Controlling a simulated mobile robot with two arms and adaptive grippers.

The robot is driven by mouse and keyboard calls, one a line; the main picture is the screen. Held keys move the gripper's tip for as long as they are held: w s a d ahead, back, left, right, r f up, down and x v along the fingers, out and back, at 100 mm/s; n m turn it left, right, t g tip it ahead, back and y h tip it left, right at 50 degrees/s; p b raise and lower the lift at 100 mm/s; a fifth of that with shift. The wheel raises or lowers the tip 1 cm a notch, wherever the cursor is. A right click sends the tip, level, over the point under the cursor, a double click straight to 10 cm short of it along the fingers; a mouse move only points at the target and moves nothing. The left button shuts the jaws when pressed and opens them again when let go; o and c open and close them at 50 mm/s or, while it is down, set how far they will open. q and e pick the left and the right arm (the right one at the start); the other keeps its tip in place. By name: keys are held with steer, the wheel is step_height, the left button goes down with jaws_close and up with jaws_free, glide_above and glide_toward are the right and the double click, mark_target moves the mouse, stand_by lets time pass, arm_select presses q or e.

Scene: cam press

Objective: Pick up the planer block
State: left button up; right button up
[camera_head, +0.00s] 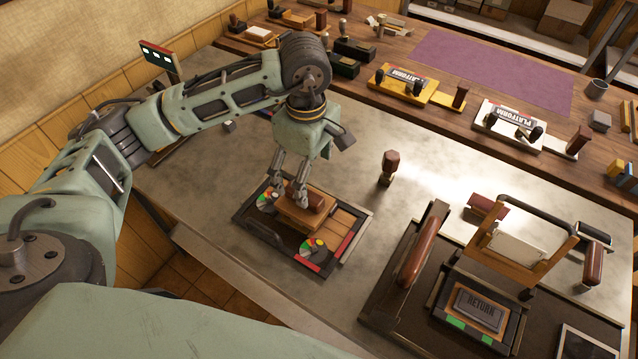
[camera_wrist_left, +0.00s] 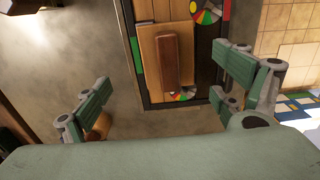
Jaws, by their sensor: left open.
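The planer block (camera_head: 308,214) is a light wooden block with a dark reddish-brown handle on top. It sits on a dark framed tray (camera_head: 245,218) with wooden slats and coloured dials. My left gripper (camera_head: 288,196) is just above or beside the block in the head view, partly covering it. In the left wrist view the brown handle (camera_wrist_left: 168,62) lies ahead between the open fingers of the left gripper (camera_wrist_left: 168,88), with nothing held. I cannot tell exactly how high the fingers are above the block. My right gripper is not in view.
A wooden-handled stamp (camera_head: 389,165) stands to the right of the tray. A press with a "RETURN" plate (camera_head: 478,308) and a long lever handle (camera_head: 421,245) fill the right front. A back shelf (camera_head: 350,98) holds several planes and a purple mat (camera_head: 490,68). Bare metal table lies around the tray.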

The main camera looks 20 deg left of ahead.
mark_target(320, 204)
arm_select(q)
steer(key=shift+f, duration=0.3)
steer(key=f+p, duration=0.1)
steer(key=s+f, duration=0.1)
steer(key=f+p, duration=0.1)
steer(key=shift+s+a+f+p, duration=0.15)
steer(key=shift+s+a+p, duration=0.1)
steer(key=shift+a+p, duration=0.1)
step_height(320, 204, down, 3)
steer(key=shift+w+r+p, duration=0.1)
steer(key=shift+r+p, duration=0.05)
steer(key=shift+p, duration=0.2)
steer(key=shift+f, duration=0.45)
steer(key=c, duration=1.3)
steer(key=shift+w, duration=0.1)
steer(key=shift+c, duration=0.5)
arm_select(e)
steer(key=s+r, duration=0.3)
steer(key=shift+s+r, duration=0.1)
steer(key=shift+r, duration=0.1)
arm_select(q)
steer(key=shift+r, duration=0.15)
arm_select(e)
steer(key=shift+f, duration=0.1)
